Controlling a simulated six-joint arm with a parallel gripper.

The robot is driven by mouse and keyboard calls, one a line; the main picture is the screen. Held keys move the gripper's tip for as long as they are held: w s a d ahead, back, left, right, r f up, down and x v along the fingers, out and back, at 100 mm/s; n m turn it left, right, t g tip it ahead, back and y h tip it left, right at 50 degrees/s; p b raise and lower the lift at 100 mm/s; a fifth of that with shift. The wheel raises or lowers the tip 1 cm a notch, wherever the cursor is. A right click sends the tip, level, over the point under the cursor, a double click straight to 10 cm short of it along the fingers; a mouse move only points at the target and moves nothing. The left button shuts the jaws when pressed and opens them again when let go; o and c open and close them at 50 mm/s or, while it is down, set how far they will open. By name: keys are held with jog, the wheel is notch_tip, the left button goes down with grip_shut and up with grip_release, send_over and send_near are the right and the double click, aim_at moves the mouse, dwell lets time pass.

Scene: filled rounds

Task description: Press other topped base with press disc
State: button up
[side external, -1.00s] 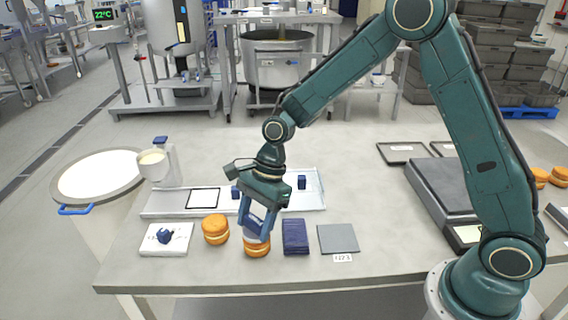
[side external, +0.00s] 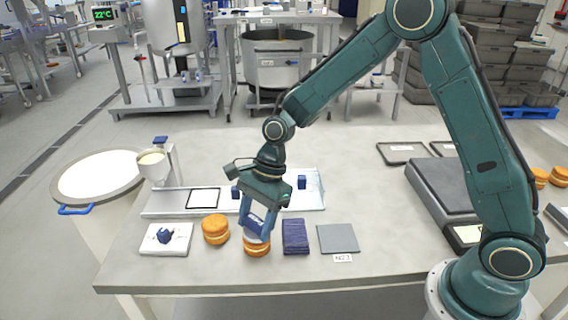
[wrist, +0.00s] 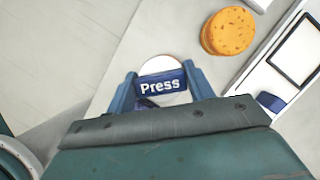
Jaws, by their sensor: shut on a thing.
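My gripper (side external: 257,228) is shut on the blue handle of the press disc (wrist: 163,87), which reads "Press" in the wrist view. The disc's pale round plate shows behind the handle (wrist: 160,64). In the side view the plate sits at the top of one orange-brown topped base (side external: 257,250) and seems to touch it; the wrist view hides that base.
A white board (side external: 180,245) with a small blue item lies at the left. A dark blue stack (side external: 295,237) and a grey square plate (side external: 338,238) lie close on the right. A metal tray (side external: 165,209) and a funnel stand (side external: 152,165) are behind. The front table strip is clear.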

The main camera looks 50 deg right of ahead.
jog(key=shift+w+r, duration=0.1)
jog(key=shift+r, duration=2.9)
